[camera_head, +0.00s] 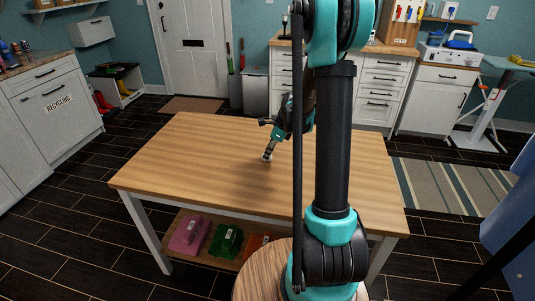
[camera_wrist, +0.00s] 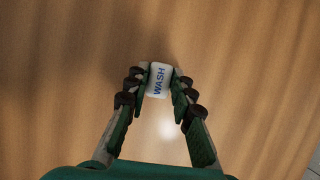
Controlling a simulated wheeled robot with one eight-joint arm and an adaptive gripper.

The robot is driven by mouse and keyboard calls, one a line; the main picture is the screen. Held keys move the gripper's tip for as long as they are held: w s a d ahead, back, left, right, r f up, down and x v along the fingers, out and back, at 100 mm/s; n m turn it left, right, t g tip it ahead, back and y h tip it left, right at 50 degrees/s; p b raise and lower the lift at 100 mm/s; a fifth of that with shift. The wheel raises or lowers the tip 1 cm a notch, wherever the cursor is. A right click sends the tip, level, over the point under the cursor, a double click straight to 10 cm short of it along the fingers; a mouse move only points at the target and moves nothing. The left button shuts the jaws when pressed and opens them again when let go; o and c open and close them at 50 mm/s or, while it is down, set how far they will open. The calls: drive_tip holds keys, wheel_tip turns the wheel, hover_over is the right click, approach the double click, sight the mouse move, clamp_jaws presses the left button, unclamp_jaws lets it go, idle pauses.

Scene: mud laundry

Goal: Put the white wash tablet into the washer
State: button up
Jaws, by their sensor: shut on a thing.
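The white wash tablet (camera_wrist: 158,80), with "WASH" in blue letters, sits between my fingertips in the wrist view. My gripper (camera_wrist: 158,84) is shut on it, one finger on each side. I cannot tell whether the tablet touches the tabletop. No washer is clearly recognisable in either view.
The tabletop around my gripper is clear. White cabinets (camera_head: 380,85) line the back wall, a recycling cabinet (camera_head: 55,110) stands left, and a striped rug (camera_head: 450,187) lies right.

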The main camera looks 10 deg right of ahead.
drive_tip(key=o, duration=0.5)
drive_tip(key=shift+f, duration=0.15)
drive_tip(key=o, duration=0.5)
